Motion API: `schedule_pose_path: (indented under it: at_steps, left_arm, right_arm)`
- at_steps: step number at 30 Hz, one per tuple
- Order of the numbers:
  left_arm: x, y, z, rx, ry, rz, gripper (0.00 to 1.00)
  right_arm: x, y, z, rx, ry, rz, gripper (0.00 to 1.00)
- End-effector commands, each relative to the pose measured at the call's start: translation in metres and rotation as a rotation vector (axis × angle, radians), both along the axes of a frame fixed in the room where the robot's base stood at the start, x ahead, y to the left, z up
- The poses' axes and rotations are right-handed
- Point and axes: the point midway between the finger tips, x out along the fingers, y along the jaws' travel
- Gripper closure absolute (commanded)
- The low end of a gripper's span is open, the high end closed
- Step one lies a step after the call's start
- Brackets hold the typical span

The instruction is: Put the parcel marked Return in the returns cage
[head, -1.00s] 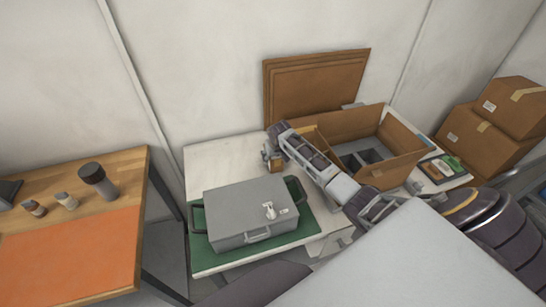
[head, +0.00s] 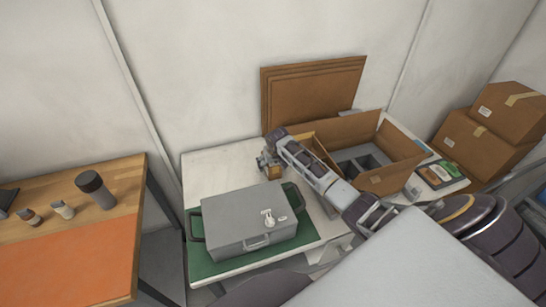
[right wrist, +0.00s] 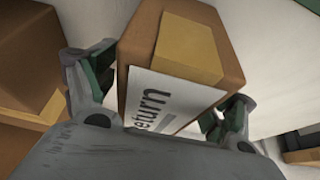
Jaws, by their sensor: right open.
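The parcel marked Return (right wrist: 185,45) is a brown box with a tan tape strip and a white label on which "eturn" can be read. In the right wrist view it stands between the two fingers of my right gripper (right wrist: 165,98), which are open on either side of it. In the head view my right gripper (head: 268,163) points down at the back of the white table, left of the open carton; the parcel is mostly hidden there. My left gripper is not in view. I cannot make out the returns cage for sure.
A grey case (head: 240,222) lies on a green mat (head: 205,268) at the table's front. An open carton (head: 395,170) with dividers stands to the right, flat cardboard (head: 310,95) behind. Stacked boxes (head: 480,140) are at far right; a wooden bench (head: 125,185) is at left.

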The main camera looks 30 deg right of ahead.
Motion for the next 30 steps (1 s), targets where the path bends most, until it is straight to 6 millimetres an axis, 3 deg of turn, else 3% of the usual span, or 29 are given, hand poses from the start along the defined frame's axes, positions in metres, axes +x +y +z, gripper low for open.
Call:
schedule_pose_path:
  at_steps: [11, 30]
  left_arm:
    - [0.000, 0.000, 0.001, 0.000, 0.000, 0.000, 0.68]
    - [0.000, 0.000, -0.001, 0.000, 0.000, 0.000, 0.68]
  right_arm:
    - [-0.010, 0.002, 0.026, -0.001, -0.002, 0.001, 0.16]
    - [-0.033, 0.008, 0.088, -0.001, -0.001, -0.001, 0.16]
